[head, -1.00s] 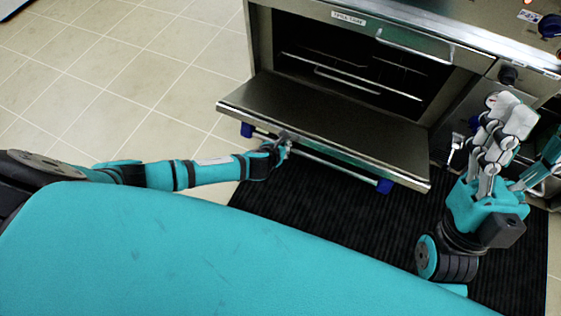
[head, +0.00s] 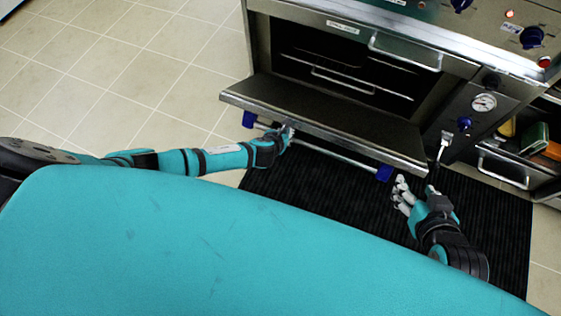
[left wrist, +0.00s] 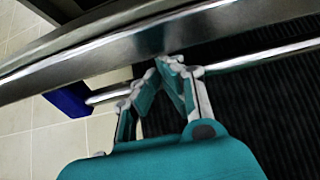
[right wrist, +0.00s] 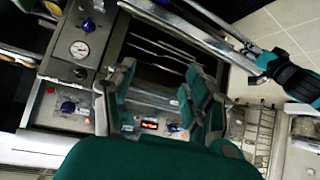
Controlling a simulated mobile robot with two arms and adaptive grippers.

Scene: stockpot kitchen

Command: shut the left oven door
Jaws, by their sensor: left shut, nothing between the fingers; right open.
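The left oven door (head: 330,119) is hinged down and stands partly open, tilted, with the dark oven cavity (head: 340,68) and its racks showing behind it. Its handle bar (head: 335,160) runs along the outer side between blue end mounts. My left gripper (head: 288,132) is shut and empty at the left part of the handle; in the left wrist view its fingertips (left wrist: 168,66) meet close to the bar and the door edge (left wrist: 110,48). Whether they touch cannot be told. My right gripper (head: 402,188) is open and empty, just below the door's right corner; it also shows in the right wrist view (right wrist: 160,92).
A panel with a gauge (head: 484,102) and blue knobs is right of the oven. An open compartment (head: 535,140) with small items is further right. A black mat (head: 320,200) lies on the floor; tiled floor at left is clear.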

